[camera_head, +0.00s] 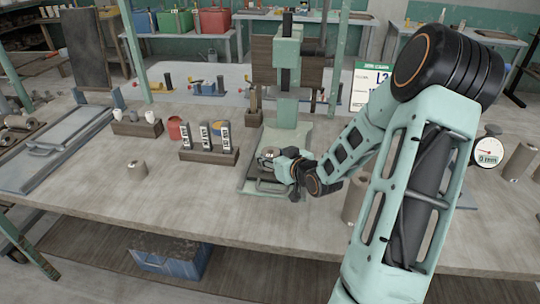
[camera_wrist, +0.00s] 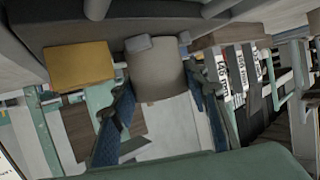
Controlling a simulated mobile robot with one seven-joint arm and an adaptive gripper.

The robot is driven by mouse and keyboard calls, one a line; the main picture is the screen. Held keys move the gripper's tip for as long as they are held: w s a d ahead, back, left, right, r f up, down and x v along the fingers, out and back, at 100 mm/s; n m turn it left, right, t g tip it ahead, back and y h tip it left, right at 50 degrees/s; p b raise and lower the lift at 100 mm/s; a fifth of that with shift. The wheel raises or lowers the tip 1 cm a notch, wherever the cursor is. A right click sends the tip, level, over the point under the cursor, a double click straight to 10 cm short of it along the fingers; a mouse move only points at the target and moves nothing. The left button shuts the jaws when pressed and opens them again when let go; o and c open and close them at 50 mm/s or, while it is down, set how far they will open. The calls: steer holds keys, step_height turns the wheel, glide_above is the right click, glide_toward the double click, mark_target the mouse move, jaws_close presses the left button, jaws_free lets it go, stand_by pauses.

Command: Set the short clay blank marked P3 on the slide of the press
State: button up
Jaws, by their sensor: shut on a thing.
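The green press (camera_head: 288,95) stands on the table, its pale base plate (camera_head: 254,178) reaching toward the front. My gripper (camera_head: 277,163) is low over that base, in front of the press column. In the wrist view my gripper (camera_wrist: 162,110) is shut on a short grey-brown clay blank (camera_wrist: 160,78), one blue-padded finger on each side. I cannot read a P3 mark on it. The slide is largely hidden by the gripper, and I cannot tell whether the blank touches it.
A dark rack (camera_head: 208,156) with labelled upright pieces stands left of the press, with a red cup (camera_head: 178,129) beside it. A dial gauge (camera_head: 487,152) and clay cylinders (camera_head: 521,161) stand at the right. The table's front left is mostly clear.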

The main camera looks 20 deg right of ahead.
steer(key=o, duration=1.3)
steer(key=shift+o, duration=0.2)
steer(key=shift+r+p, duration=0.2)
steer(key=shift+p, duration=0.1)
steer(key=p+v, duration=0.1)
steer(key=v, duration=1.1)
steer(key=shift+f, duration=0.15)
